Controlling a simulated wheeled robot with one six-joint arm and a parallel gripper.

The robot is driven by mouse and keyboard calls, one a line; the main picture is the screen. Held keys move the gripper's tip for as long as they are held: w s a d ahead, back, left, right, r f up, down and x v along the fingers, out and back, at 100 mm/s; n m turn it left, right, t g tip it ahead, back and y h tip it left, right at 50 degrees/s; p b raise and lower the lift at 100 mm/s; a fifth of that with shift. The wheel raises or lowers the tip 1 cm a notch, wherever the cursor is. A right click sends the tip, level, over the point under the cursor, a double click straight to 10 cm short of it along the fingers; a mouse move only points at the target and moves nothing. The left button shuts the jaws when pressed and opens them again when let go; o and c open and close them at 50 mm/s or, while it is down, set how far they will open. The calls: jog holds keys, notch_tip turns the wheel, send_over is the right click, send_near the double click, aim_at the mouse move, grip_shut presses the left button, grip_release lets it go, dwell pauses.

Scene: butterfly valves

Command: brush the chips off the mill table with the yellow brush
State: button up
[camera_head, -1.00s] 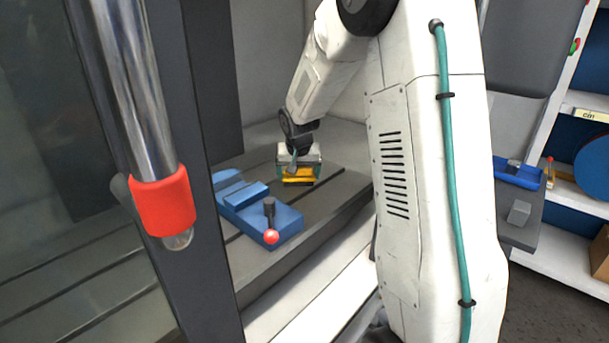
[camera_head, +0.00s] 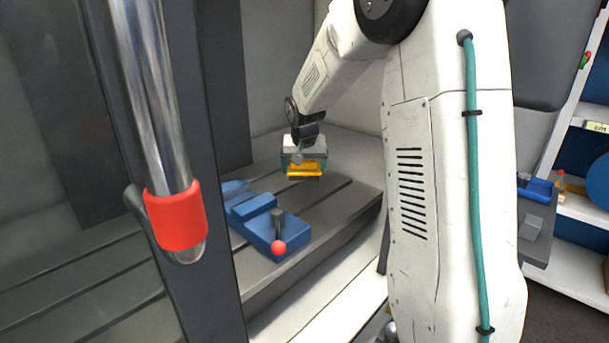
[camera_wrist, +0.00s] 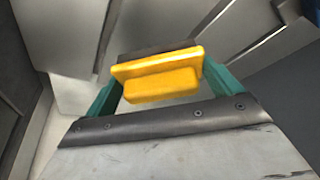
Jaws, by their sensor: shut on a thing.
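The yellow brush (camera_head: 305,169) is held in my gripper (camera_head: 304,163) low over the far part of the grey slotted mill table (camera_head: 325,212). In the wrist view the brush (camera_wrist: 160,75) lies across between the two green fingers of my gripper (camera_wrist: 158,84), which is shut on it. A dark strip shows beyond its yellow body. I cannot tell whether the bristles touch the table. No chips can be made out on the table.
A blue vise (camera_head: 262,222) with a red-knobbed handle (camera_head: 279,247) sits on the table, left and nearer than the brush. A machine door with a steel bar and red sleeve (camera_head: 177,215) stands at the left. A blue tray (camera_head: 537,187) and shelves (camera_head: 585,208) are at the right.

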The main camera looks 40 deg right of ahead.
jog(key=shift+r, duration=0.4)
jog(key=shift+r, duration=0.1)
jog(key=shift+r, duration=1.4)
